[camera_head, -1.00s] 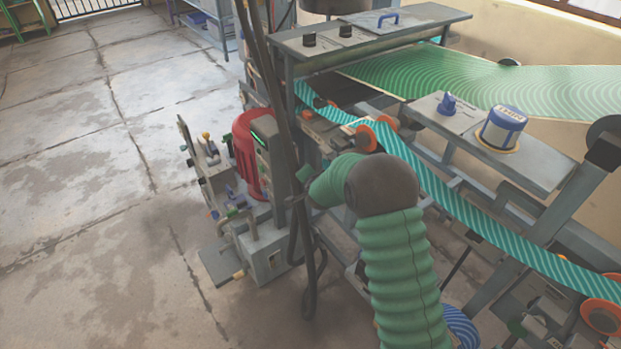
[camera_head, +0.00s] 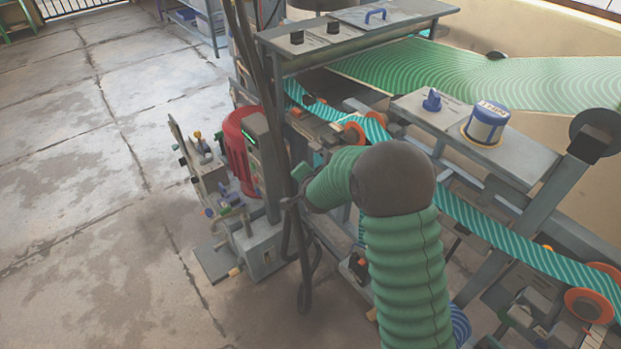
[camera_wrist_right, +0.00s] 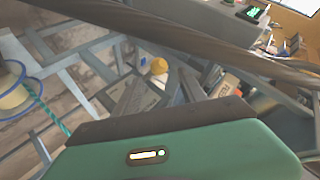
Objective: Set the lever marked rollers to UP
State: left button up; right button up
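No lever with a readable "rollers" mark shows in either view. In the head view, a small grey unit (camera_head: 262,250) stands on the floor left of the press, with small coloured knobs and handles (camera_head: 205,165) on its left part; their labels are too small to read. My right arm, in green sleeves, reaches in from the bottom, its far end (camera_head: 297,194) beside dark upright rods. Its fingers are not distinguishable, so I cannot tell their state or whether they touch anything. The right wrist view shows a green housing below and a thick brown bar across the top. My left gripper is out of view.
A red rounded housing (camera_head: 238,150) stands behind the dark rods (camera_head: 266,90). A striped teal web (camera_head: 500,234) runs over orange rollers. A shelf (camera_head: 450,120) holds a blue knob and a blue-white canister (camera_head: 486,124). Bare concrete floor (camera_head: 80,200) lies open at left.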

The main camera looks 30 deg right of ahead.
jog(key=p+v, duration=0.1)
jog(key=v, duration=0.9)
jog(key=shift+f+p, duration=0.15)
jog(key=shift+p, duration=0.15)
jog(key=shift+a, duration=0.15)
